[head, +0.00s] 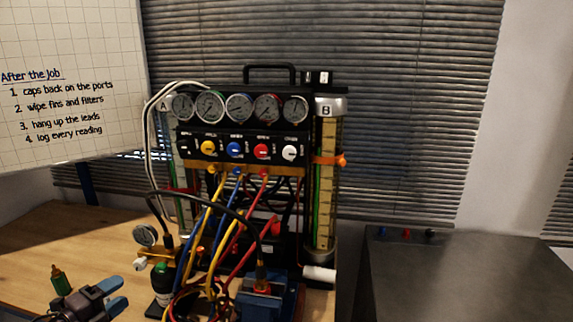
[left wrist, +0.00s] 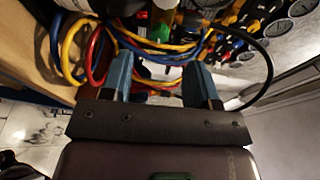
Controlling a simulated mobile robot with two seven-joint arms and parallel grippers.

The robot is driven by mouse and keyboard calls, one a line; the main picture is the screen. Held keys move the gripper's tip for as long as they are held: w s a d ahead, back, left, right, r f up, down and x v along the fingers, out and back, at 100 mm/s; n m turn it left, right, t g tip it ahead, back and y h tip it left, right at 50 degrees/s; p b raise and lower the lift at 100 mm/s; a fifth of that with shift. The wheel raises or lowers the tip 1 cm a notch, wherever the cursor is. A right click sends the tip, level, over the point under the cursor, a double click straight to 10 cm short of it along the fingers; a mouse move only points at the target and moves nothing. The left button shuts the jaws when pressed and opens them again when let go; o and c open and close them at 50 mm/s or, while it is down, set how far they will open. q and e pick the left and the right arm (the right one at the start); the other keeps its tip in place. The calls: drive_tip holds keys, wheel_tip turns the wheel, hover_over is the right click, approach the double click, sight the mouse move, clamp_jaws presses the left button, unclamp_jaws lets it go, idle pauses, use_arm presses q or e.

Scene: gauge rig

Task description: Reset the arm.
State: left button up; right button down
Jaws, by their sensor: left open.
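My left gripper (head: 112,297) is at the lower left of the head view, above the wooden bench. Its two blue fingers are apart with nothing between them. In the left wrist view the open fingers (left wrist: 160,85) point toward the hoses and the gauge rig. The gauge rig (head: 240,135) stands upright on the bench, with a row of several round gauges and coloured knobs below. My right gripper is not in view.
Yellow, blue and red hoses (head: 212,240) hang in front of the rig, and a black hose arches over them. A small gauge (head: 145,235) and a green-capped bottle (head: 162,280) stand left of them. A brass-topped green item (head: 60,281) is by my left gripper. A grey cabinet top (head: 470,275) is mostly clear.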

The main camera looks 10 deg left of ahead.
use_arm(q)
drive_tip(key=s+d+f+n+g+y, duration=0.4)
drive_tip(key=s+d+f+n+y, duration=0.2)
drive_tip(key=s+d+f+n, duration=1)
drive_tip(key=shift+s+f+n, duration=0.85)
drive_tip(key=shift+s+n, duration=1.15)
drive_tip(key=shift+n, duration=0.7)
drive_tip(key=shift+d, duration=0.15)
